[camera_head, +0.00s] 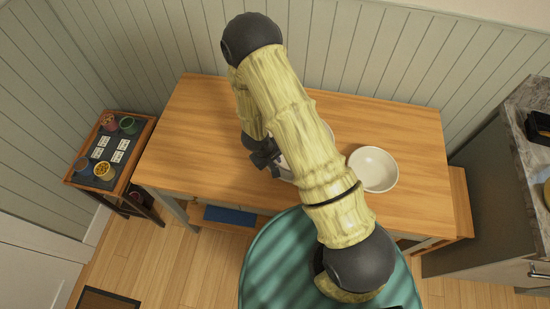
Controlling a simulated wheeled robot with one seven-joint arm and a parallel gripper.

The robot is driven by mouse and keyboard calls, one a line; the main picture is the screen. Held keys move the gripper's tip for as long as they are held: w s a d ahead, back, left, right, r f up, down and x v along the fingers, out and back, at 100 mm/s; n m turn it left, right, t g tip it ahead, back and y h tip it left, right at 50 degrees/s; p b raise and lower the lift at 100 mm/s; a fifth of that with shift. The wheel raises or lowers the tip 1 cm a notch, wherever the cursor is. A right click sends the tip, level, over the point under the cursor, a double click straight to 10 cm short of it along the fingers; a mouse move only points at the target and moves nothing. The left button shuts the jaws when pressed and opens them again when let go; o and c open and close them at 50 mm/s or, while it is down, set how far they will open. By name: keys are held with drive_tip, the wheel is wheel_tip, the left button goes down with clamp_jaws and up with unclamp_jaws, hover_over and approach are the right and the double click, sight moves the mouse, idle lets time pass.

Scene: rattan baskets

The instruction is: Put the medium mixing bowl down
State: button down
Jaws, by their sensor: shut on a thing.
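My gripper (268,162) is over the wooden table, left of the middle, and is partly hidden by my own arm. It is shut on a pale bowl, which I take to be the medium mixing bowl (287,174). Only slivers of this bowl show beside my arm; the rest is hidden behind it. I cannot tell whether it touches the tabletop or hangs just above it. A second white bowl (374,169) stands upright and empty on the table to the right of my arm.
The wooden table (190,140) has bare room on its left side and at the far right. A small side table (112,160) with cards and small cups stands at the left. A counter (520,140) stands at the right. A panelled wall runs behind.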

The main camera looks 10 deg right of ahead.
drive_tip(key=shift+w, duration=0.1)
drive_tip(key=c, duration=1.6)
unclamp_jaws()
drive_tip(key=shift+r, duration=0.3)
drive_tip(key=p+v, duration=0.4)
drive_tip(key=v, duration=0.8)
drive_tip(key=shift+r, duration=0.35)
